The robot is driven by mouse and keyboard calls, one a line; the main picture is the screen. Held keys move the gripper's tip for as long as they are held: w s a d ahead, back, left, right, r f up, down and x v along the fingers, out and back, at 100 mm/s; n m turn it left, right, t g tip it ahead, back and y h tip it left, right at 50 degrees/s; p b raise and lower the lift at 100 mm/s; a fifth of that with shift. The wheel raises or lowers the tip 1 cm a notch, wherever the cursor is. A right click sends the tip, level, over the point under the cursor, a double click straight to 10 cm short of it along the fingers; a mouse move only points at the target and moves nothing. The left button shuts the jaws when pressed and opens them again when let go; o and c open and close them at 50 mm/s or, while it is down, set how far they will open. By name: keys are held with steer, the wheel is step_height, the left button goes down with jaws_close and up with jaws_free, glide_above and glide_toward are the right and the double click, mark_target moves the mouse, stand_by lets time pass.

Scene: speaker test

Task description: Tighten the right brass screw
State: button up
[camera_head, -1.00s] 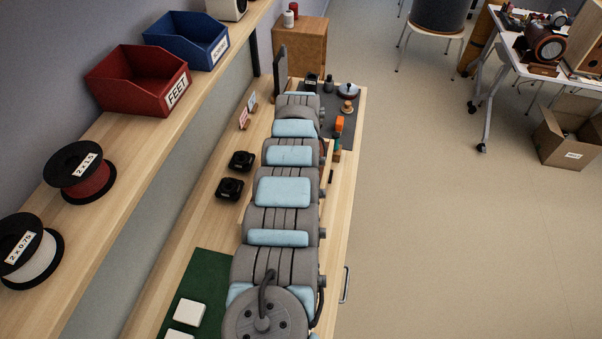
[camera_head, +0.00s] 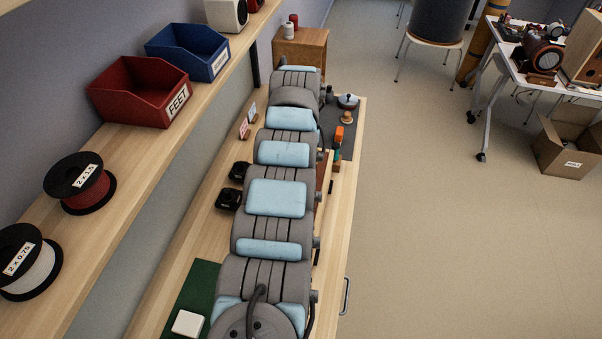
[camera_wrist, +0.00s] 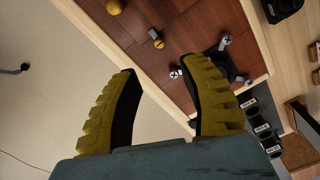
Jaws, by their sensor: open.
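In the wrist view, a reddish-brown wooden panel (camera_wrist: 172,62) with a pale wood edge lies beyond my fingers. A small brass screw (camera_wrist: 158,42) stands on the panel, and a rounder brass piece (camera_wrist: 115,7) shows at the top edge. I cannot tell which is the right brass screw. A dark fitting (camera_wrist: 222,62) with several silver cross-head screws (camera_wrist: 227,40) sits to the right, partly behind the right finger. My gripper (camera_wrist: 161,72) is open with yellow ribbed fingers, and nothing is between them. In the head view my arm hides the gripper and most of the panel.
Dark blocks (camera_wrist: 262,120) stand near the right finger in the wrist view. In the head view, two black items (camera_head: 229,199) are left of my arm. An orange-handled tool (camera_head: 339,137) and a dark mat (camera_head: 345,120) are at the bench's far end.

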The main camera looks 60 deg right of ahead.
steer(key=shift+r, duration=1.1)
